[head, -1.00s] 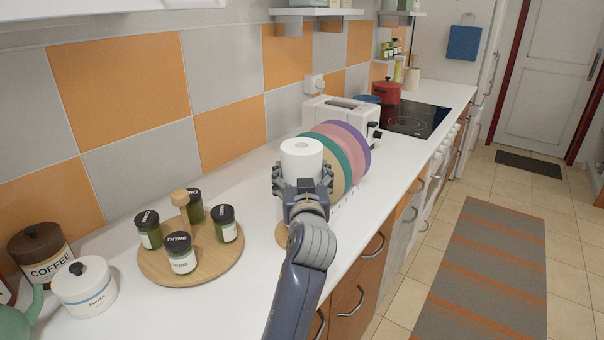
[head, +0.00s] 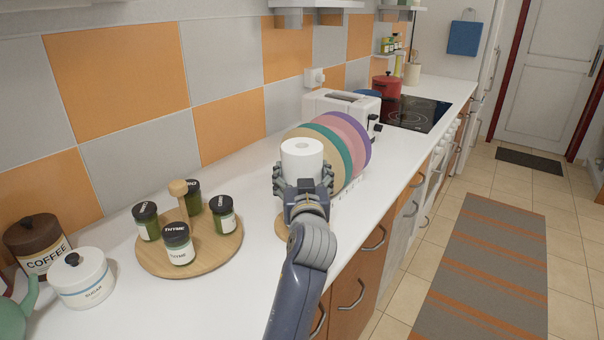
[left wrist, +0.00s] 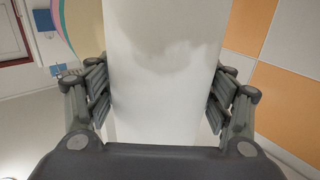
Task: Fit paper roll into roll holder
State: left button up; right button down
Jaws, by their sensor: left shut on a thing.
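In the left wrist view the white roll (left wrist: 165,70) fills the space between the two fingers (left wrist: 165,108). A round wooden base (head: 285,229), which looks like the roll holder's, shows in part on the counter below the gripper. The hand and arm hide the rest, so I cannot tell whether the roll is on a post. My right gripper is not in view.
Coloured plates (head: 357,145) stand in a rack close behind the roll, with a white toaster (head: 330,104) beyond. A wooden spice stand (head: 207,258) with jars is to the left. White counter (head: 240,180) is clear between the spice stand and wall.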

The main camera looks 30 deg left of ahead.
pick_arm(q)
jog(key=shift+f+b, duration=0.35)
jog(key=shift+f, duration=0.15)
jog(key=o, duration=1.2)
jog(key=shift+r, duration=0.1)
jog(key=shift+o, duration=0.2)
jog(key=shift+s, duration=0.1)
jog(key=v, duration=0.8)
jog(key=shift+d, duration=0.25)
jog(key=x, duration=0.5)
jog(key=r+p+x, duration=0.1)
jog(key=x, duration=0.2)
jog(key=shift+w+a, duration=0.2)
jog(key=shift+s, duration=0.15)
